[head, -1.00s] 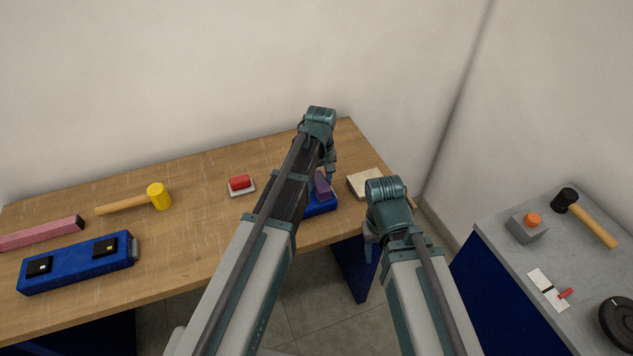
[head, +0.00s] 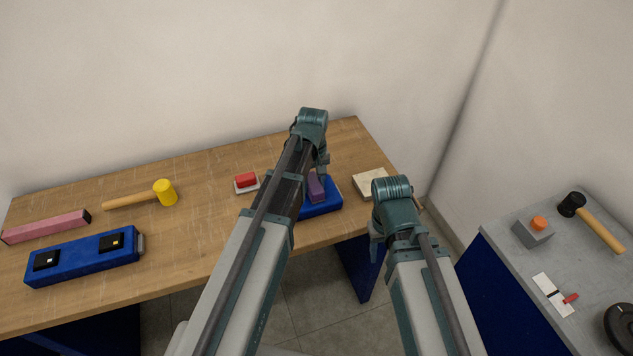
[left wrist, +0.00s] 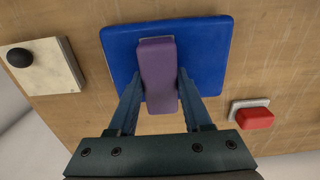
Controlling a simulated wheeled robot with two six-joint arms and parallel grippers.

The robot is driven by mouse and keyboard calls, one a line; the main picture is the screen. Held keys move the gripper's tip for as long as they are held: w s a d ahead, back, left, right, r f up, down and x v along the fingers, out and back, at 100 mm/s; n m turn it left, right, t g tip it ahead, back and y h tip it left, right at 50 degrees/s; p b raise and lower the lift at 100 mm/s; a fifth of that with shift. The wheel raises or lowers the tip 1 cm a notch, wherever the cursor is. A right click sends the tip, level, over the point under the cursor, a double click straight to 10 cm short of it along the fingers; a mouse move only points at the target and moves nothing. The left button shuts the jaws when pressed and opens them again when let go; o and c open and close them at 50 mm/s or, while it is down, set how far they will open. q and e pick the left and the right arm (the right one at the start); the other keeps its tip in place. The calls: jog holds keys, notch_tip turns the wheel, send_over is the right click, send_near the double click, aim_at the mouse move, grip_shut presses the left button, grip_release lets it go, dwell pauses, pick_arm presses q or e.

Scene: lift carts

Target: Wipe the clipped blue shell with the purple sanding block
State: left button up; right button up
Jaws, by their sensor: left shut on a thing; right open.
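The purple sanding block (head: 316,187) is held in my left gripper (head: 320,178), over a flat blue pad (head: 323,206) near the table's right front. The left wrist view shows both fingers (left wrist: 160,88) shut on the sides of the block (left wrist: 158,60), above the blue pad (left wrist: 206,60). I cannot tell whether the block touches the pad. The long blue shell (head: 75,261), with two black clips (head: 111,242) on top, lies at the table's left front. My right gripper (head: 378,240) is open and empty, off the table's front right edge; its fingers are mostly hidden.
On the wooden table (head: 200,240) are a pink bar (head: 45,227), a yellow mallet (head: 164,193), a red block on a pale base (head: 246,181) and a beige board (head: 369,183). A grey cart (head: 515,262) with tools stands right. The table's middle is clear.

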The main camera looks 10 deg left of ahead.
pick_arm(q)
jog(key=shift+s+a+f, duration=0.1)
jog(key=shift+s+a, duration=0.3)
jog(key=shift+a, duration=0.2)
jog(key=shift+s+a, duration=0.4)
jog(key=shift+a, duration=0.2)
jog(key=shift+s+a, duration=0.45)
jog(key=shift+a, duration=0.3)
jog(key=shift+s+a, duration=0.45)
jog(key=shift+a, duration=0.25)
jog(key=shift+r, duration=0.2)
notch_tip(320, 180, up, 6)
jog(key=p, duration=0.6)
jog(key=shift+f, duration=0.1)
notch_tip(320, 180, up, 3)
jog(key=p, duration=0.3)
